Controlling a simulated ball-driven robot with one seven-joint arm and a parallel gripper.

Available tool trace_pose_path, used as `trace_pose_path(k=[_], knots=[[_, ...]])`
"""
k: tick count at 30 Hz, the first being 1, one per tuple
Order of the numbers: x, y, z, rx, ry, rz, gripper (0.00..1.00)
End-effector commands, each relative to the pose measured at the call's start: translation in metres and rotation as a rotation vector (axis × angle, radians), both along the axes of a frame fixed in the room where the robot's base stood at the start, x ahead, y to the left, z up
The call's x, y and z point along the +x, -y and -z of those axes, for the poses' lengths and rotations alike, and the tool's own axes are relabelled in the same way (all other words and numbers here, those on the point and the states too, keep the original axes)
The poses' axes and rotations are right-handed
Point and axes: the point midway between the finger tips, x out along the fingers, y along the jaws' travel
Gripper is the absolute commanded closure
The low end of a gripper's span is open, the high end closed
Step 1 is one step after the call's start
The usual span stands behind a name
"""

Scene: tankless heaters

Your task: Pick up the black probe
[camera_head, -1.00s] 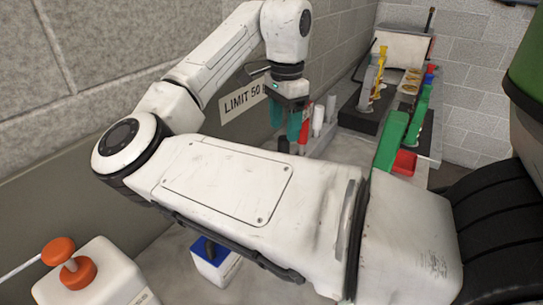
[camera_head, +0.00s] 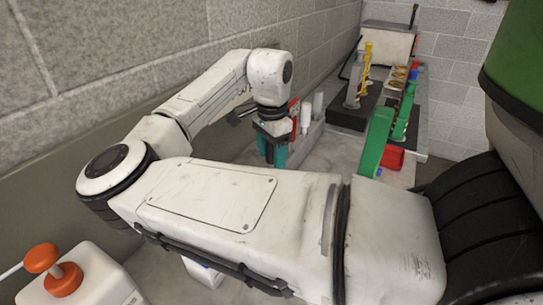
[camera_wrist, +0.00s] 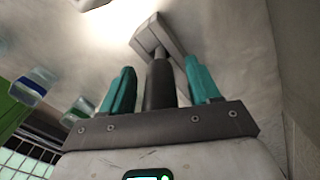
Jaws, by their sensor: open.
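The black probe (camera_wrist: 160,86) shows in the wrist view as a dark upright cylinder, with a thin grey stem and a pale grey block (camera_wrist: 157,37) beyond it. My gripper (camera_wrist: 160,88) has its two teal fingers on either side of the probe. The fingers are open, with a narrow gap visible beside the probe. In the head view my gripper (camera_head: 272,152) points down near the wall, low over the bench, and the probe is mostly hidden behind the fingers.
A red item (camera_head: 294,112) and white cylinders (camera_head: 318,106) stand just behind my gripper. A green holder (camera_head: 379,140) and a red bin (camera_head: 393,158) lie to the right. An orange-knobbed white box (camera_head: 88,277) is at front left. The wall (camera_head: 160,60) is close.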

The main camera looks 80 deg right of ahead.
Motion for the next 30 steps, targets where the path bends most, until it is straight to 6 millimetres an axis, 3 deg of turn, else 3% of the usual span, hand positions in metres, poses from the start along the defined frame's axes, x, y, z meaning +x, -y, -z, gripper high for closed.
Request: trace_pose_path(k=[2,21,30], knots=[[0.0,0.0,-0.0001,0.0,0.0,0.0,0.4],[-0.0001,0.0001,-0.0005,0.0,0.0,0.0,0.99],[0.0001,0.0005,-0.0069,-0.001,0.0,0.0,1.0]])
